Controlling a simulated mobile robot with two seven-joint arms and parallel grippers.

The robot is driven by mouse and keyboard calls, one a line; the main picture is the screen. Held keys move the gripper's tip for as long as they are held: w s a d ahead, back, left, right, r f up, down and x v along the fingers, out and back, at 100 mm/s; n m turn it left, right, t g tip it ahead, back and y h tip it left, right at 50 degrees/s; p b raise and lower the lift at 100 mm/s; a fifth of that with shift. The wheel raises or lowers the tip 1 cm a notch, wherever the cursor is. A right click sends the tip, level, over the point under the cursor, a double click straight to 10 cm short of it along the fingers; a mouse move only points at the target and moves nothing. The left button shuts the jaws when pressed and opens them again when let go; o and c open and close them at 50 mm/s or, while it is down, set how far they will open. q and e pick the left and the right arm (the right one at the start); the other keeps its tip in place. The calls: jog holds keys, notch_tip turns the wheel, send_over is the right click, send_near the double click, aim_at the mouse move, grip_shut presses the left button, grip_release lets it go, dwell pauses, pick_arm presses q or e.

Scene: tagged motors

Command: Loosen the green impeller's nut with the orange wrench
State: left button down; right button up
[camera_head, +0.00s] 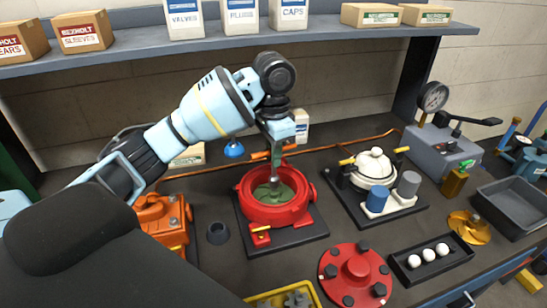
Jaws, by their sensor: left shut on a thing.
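The green impeller (286,193) sits inside the open red round housing (273,214), which stands on a dark base plate. My left gripper (278,132) is above the housing, pointing down, and is shut on the orange wrench (260,155). Orange parts of the wrench show on both sides of the fingers. An upright shaft below the fingers reaches down to the middle of the impeller. The nut is hidden or too small to make out there, and I cannot tell whether the wrench's lower end is seated on it. My right gripper is not in view.
A white-domed unit (375,168) stands on a dark plate to the right. A red flange (355,272) and a tray of white balls (432,262) lie in front. An orange motor (160,222) is left. A loaded shelf (330,36) runs above the back.

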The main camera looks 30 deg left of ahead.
pick_arm(q)
jog(key=shift+r, duration=0.25)
jog(key=shift+r, duration=2.45)
